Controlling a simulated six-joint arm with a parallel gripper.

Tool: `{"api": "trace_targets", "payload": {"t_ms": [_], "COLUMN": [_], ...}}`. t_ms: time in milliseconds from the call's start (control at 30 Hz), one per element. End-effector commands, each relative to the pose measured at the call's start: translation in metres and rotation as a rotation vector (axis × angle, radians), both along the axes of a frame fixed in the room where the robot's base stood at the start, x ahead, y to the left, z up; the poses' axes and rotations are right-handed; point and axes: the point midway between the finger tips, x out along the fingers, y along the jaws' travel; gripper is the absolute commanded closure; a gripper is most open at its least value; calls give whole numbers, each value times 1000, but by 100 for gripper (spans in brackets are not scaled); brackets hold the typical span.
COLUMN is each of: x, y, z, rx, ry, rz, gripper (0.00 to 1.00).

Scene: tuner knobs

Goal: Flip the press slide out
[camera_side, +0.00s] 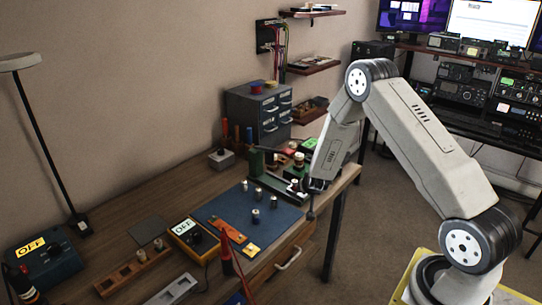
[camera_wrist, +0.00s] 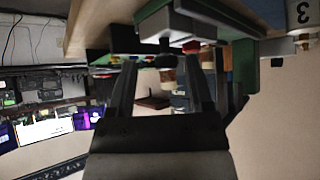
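A green press-like fixture (camera_side: 256,162) stands at the table's right end, with a low green base (camera_side: 272,190) beside it. I cannot clearly make out which part is the slide. My gripper (camera_side: 314,187) is low at the table's right edge, just right of the base. In the wrist view my gripper's two fingers (camera_wrist: 164,78) are apart. A dark round knob (camera_wrist: 165,60) under a grey block (camera_wrist: 170,20) shows between them, with a small cream and copper piece behind it. I cannot tell whether either finger touches the knob.
A blue mat (camera_side: 228,208) with several small knobs lies left of my gripper. An orange-framed box marked OFF (camera_side: 190,238) stands in front of it. A grey drawer cabinet (camera_side: 262,112) stands behind. A white cylinder marked 3 (camera_wrist: 302,14) is at the wrist view's upper right.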

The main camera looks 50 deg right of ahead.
Motion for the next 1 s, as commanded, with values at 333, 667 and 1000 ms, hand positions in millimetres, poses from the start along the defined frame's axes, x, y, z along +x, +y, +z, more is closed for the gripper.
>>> {"api": "trace_targets", "payload": {"t_ms": [333, 667, 1000], "x": [0, -13, -31], "y": [3, 16, 34], "z": [3, 22, 47], "rx": [0, -1, -1], "ry": [-1, -2, -1], "rz": [5, 5, 3], "gripper": [34, 34, 34]}}
